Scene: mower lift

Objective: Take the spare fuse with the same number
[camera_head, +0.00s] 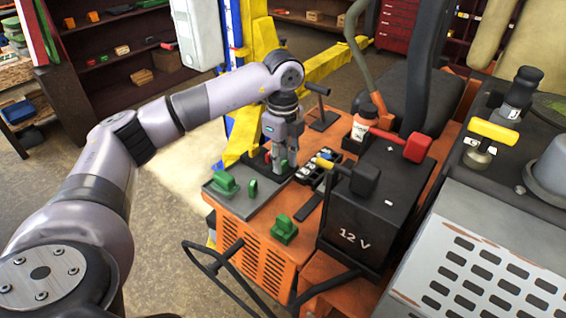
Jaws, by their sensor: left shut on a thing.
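My left gripper (282,168) points down over the orange machine deck, at the back edge of a grey tray. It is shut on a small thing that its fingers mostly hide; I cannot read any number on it. A small red-orange piece (268,156) shows beside the fingers. A green block-like piece (225,184) and a thin green piece (252,190) are on the grey tray (212,196). Another green piece (285,230) sits on the deck in front. A black holder with pale slots (318,166) stands just right of the gripper. My right gripper is out of view.
A black 12 V battery (350,237) with a red clamp (416,147) and a black one (364,178) stands at the right. A yellow lift post (262,36) rises behind my arm. A dark cable loops at the front.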

